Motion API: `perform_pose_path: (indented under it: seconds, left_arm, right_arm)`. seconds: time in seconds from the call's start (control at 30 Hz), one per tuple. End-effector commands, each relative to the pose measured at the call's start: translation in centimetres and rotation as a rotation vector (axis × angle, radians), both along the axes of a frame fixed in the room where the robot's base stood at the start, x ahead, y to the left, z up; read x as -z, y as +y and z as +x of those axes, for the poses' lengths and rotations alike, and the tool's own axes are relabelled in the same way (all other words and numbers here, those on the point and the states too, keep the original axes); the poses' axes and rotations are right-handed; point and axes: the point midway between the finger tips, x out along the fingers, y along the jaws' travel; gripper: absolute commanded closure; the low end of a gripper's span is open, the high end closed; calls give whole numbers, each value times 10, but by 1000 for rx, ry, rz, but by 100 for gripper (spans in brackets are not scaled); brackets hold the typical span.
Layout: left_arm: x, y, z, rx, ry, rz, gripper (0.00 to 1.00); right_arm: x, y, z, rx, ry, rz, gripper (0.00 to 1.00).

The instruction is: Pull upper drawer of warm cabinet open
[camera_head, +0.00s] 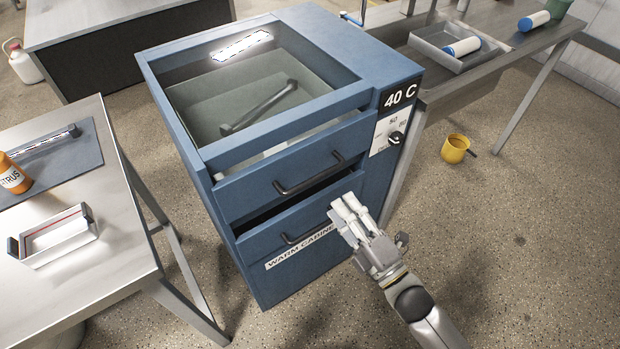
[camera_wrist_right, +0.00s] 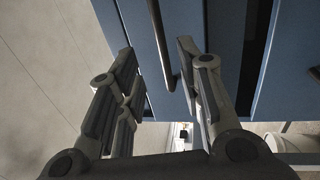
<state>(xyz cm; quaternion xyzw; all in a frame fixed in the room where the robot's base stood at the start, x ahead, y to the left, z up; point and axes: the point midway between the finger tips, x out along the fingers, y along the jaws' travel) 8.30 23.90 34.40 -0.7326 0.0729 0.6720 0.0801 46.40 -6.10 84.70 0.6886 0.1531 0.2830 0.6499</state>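The blue warm cabinet (camera_head: 390,75) stands in the middle of the head view. Its upper drawer (camera_head: 240,195) has a dark bar handle (camera_head: 310,175); a pale strip shows behind the top edge of its front. The lower drawer has a similar handle (camera_head: 305,232), and a dark gap shows above its front. My right gripper (camera_head: 345,212) is in front of the cabinet's right side, below and right of the upper handle. In the right wrist view its fingers (camera_wrist_right: 155,75) are spread, with a dark handle bar (camera_wrist_right: 160,40) beyond and between them. Contact cannot be told. My left gripper is out of view.
A steel table (camera_head: 120,255) with a white tray (camera_head: 55,237) and an orange bottle (camera_head: 14,175) stands left. A steel bench (camera_head: 490,70) stands behind right. A yellow mug (camera_head: 454,149) is on the floor. Floor in front and right is mostly clear.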

Motion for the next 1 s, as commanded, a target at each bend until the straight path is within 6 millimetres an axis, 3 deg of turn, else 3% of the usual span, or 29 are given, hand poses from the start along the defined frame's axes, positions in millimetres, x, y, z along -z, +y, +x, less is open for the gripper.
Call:
perform_pose_path:
  seconds: [0.2, 0.5, 1.0]
  left_arm:
    - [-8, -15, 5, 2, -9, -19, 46]
    - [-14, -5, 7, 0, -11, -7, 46]
    - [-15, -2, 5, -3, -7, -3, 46]
  right_arm:
    - [-10, 22, 31, 0, 0, 5, 66]
    - [-17, 49, 69, 1, 4, 4, 66]
    - [-18, 57, 79, 1, 6, 3, 69]
